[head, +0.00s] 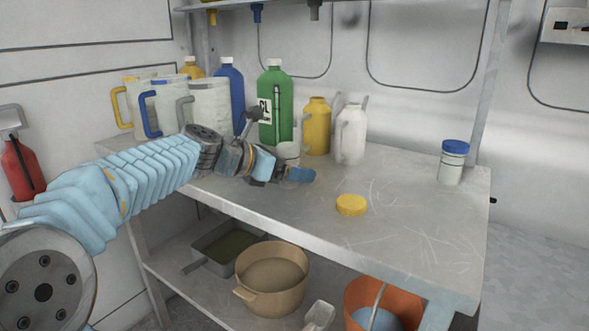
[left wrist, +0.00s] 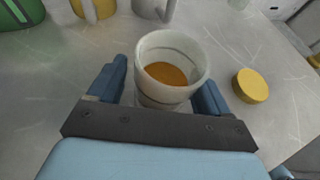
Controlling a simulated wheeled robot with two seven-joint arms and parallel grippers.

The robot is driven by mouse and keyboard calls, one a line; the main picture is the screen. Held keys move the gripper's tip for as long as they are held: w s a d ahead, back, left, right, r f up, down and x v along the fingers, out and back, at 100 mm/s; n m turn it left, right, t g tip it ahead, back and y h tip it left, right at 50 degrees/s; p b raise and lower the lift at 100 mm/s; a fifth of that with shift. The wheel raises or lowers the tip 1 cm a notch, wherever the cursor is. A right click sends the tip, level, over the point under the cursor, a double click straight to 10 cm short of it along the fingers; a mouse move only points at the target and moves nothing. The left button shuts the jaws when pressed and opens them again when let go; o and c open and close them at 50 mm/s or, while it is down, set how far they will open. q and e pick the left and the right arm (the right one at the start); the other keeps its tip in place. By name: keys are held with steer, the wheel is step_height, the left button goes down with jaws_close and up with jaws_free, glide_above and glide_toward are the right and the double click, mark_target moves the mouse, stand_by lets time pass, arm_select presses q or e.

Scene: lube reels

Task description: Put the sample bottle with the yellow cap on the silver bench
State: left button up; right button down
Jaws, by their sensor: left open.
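An open, pale, uncapped jar (left wrist: 172,60) with amber contents stands upright on the silver bench (head: 400,225). It also shows in the head view (head: 288,152), partly behind my left gripper (head: 287,170). That gripper is open, with its blue fingers on either side of the jar in the left wrist view (left wrist: 160,88); I cannot tell whether they touch it. A loose yellow cap (head: 351,205) lies flat on the bench, right of the jar, and in the left wrist view (left wrist: 251,86). A bottle with a blue cap (head: 453,162) stands at the bench's right end. My right gripper is not in view.
Green (head: 275,104) and blue (head: 230,92) bottles, a yellow jug (head: 316,126), a white jug (head: 351,134) and white pitchers (head: 209,108) stand along the back. A tan pot (head: 271,281) and an orange bucket (head: 400,302) are below. The bench's right front is clear.

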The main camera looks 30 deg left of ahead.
arm_select(q)
steer(key=v, duration=1.1)
steer(key=shift+s, duration=0.1)
steer(key=shift+a, duration=0.1)
